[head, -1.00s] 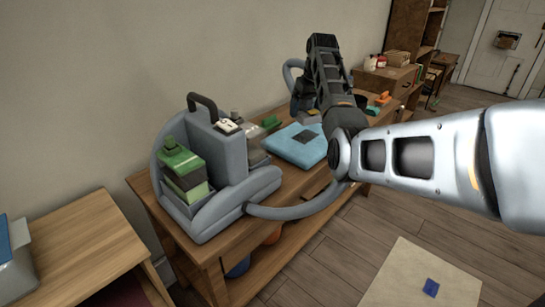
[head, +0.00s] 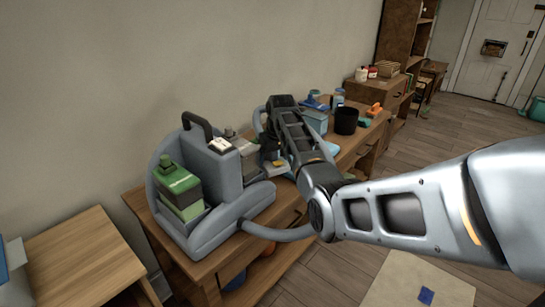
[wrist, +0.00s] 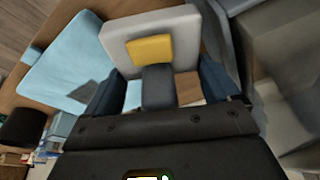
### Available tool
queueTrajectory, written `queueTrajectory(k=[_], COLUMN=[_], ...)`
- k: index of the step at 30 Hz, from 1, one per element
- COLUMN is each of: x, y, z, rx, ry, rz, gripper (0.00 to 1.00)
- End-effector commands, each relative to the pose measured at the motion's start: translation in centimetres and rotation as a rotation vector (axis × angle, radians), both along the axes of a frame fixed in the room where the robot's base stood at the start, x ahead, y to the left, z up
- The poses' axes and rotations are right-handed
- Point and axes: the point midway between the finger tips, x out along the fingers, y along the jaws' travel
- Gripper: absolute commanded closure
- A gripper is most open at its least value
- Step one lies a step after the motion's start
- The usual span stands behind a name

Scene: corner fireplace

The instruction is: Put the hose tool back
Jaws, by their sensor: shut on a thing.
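The grey cleaning machine (head: 254,201) stands on the wooden bench, with a dark carry handle and a green-topped tank (head: 178,184). Its grey hose (head: 278,234) runs from the front and passes behind my arm, with a loop showing beyond it. My gripper (wrist: 158,86) is shut on the hose tool (wrist: 118,45), which has a pale grey head with a yellow patch and a dark neck between my fingers. In the head view my gripper (head: 268,155) is just right of the machine, mostly hidden by my wrist. Whether the tool touches the machine cannot be told.
A light blue cloth (wrist: 62,68) lies on the bench (head: 205,268) beside the tool. A black cup (head: 346,121), a blue box (head: 314,119) and an orange item (head: 375,110) stand farther right. Another wooden table (head: 75,262) is at the left.

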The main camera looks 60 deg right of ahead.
Motion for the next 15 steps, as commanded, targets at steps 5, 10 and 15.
queueTrajectory(k=[5,10,15], x=[0.01,0.01,0.01], y=[-0.05,-0.04,-0.05], z=[-0.09,-0.29,-0.78], rx=[-0.001,-0.001,-0.001], ry=[-0.002,-0.001,-0.002], rz=[0.000,0.000,0.000], gripper=[0.40,0.40,0.40])
